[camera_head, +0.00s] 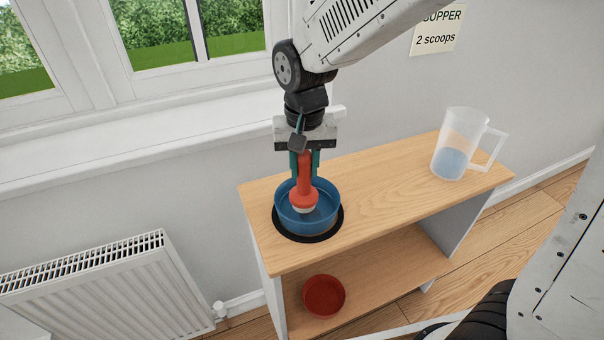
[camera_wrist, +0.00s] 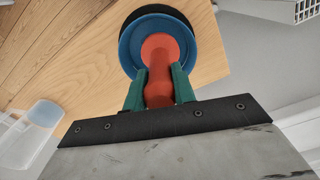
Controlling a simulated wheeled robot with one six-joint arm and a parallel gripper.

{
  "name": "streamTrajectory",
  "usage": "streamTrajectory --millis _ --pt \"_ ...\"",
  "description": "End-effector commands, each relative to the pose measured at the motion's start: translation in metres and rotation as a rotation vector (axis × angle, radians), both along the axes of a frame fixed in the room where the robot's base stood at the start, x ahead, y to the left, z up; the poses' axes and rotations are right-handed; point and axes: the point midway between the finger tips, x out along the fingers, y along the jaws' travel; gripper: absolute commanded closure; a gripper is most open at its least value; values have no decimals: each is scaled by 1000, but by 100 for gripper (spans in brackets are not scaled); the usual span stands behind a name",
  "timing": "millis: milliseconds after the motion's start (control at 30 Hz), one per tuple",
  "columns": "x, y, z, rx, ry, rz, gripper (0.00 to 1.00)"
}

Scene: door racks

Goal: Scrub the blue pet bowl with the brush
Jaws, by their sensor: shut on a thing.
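The blue pet bowl (camera_head: 283,212) sits on a round black mat (camera_head: 312,239) at the left end of the wooden shelf top. My gripper (camera_head: 305,165) is above the bowl, pointing down, with its green fingers shut on the handle of the red brush (camera_head: 304,182). The brush is upright, its pale bristle end down inside the bowl. Whether the bristles touch the bowl's floor I cannot tell. In the wrist view the brush (camera_wrist: 160,68) lies between the green fingers (camera_wrist: 158,90) and hides much of the blue bowl (camera_wrist: 128,48).
A clear jug (camera_head: 455,140) holding some blue water stands at the right end of the shelf top (camera_head: 375,180). A red bowl (camera_head: 323,296) rests on the lower shelf. The wall and window sill are behind, a radiator (camera_head: 100,295) at left. The middle of the top is clear.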

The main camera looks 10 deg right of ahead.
Motion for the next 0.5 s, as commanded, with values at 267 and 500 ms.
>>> streamTrajectory --millis 267,500 --pt "1 -1 25 1 -2 -2 97" --pt "0 -2 34 0 0 -3 97"
